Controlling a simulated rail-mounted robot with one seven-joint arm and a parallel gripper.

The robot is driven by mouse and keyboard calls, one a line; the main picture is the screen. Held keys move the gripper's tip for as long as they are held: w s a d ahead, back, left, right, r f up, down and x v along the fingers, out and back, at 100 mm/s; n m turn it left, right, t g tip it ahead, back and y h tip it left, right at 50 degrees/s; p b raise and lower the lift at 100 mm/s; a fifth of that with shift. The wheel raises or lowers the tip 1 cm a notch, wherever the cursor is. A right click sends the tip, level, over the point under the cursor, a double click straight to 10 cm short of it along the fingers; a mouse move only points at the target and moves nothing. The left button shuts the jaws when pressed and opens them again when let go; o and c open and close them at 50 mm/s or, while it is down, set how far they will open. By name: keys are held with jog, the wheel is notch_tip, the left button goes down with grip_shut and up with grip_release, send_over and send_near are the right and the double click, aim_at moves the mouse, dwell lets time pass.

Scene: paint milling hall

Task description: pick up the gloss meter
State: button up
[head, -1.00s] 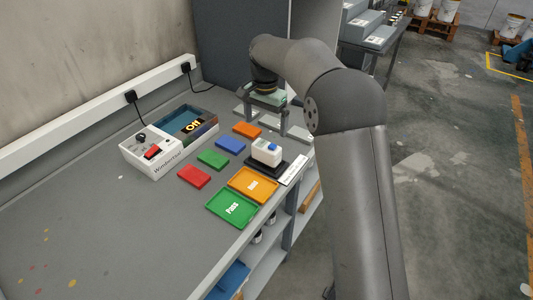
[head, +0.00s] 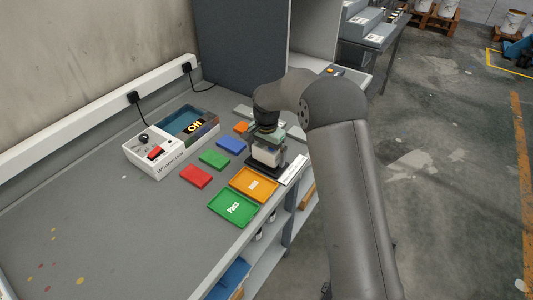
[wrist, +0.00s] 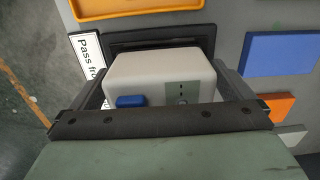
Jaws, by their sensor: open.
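The gloss meter is a small white box (head: 266,154) with a blue button, standing on a black base plate (head: 254,170) near the bench's right edge. It also shows in the wrist view (wrist: 160,77), with its blue button at the lower left. My gripper (head: 267,146) is right over the meter, pointing down. In the wrist view its open fingers (wrist: 165,100) stand on the left and right sides of the meter. I cannot tell whether either finger touches it. In the head view my gripper hides the meter's top.
An orange tray (head: 253,184) and a green "Pass" tray (head: 234,209) lie in front. Red (head: 196,176), green (head: 213,160) and blue (head: 231,145) panels lie to the left. A white boxed machine (head: 158,153) reading "Off" stands behind them. The near left bench is clear.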

jog(key=c, duration=1.1)
jog(key=shift+c, duration=0.2)
jog(key=shift+r, duration=0.2)
